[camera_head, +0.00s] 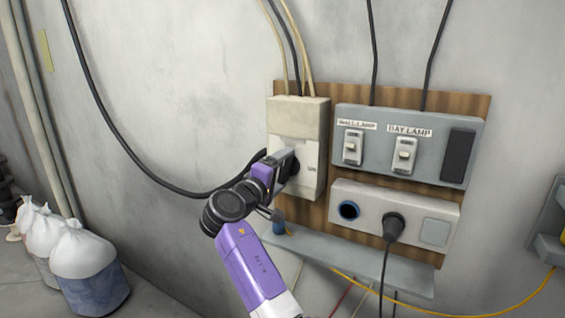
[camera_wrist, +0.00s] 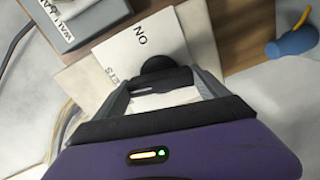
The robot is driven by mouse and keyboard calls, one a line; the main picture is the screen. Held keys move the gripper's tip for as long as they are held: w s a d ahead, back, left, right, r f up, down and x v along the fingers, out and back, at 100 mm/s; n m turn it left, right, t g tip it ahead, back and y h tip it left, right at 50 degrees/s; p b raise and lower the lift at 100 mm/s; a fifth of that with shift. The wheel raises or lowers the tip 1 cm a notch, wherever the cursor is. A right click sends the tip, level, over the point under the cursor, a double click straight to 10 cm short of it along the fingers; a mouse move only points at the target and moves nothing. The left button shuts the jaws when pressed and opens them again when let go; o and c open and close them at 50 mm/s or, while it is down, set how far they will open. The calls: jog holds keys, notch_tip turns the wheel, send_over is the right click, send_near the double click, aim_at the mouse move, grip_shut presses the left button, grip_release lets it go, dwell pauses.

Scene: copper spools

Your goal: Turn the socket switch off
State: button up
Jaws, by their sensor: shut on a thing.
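The socket switch is a cream box (camera_head: 298,113) on the left of the wooden board, with a white front plate marked "ON" (camera_wrist: 140,42) in the wrist view. A label beside it partly reads "ETS". Its dark handle (camera_wrist: 160,66) has a rounded black end and a bar between my fingers. My gripper (camera_head: 287,158) reaches the box front from the lower left and is shut on the handle; it also shows in the wrist view (camera_wrist: 163,84). In the head view my gripper hides most of the handle, and its exact angle is hard to tell.
A grey shelf (camera_head: 350,262) juts out underneath. Cables hang left of the board; white bags (camera_head: 88,252) stand on the floor.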

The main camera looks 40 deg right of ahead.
jog(key=shift+n+p, duration=0.8)
jog(key=shift+n, duration=0.4)
jog(key=shift+a+f, duration=0.1)
jog(key=o, duration=1.3)
jog(key=shift+c, duration=0.2)
jog(key=b+v, duration=0.2)
jog(key=v, duration=0.5)
jog(key=shift+a, duration=0.35)
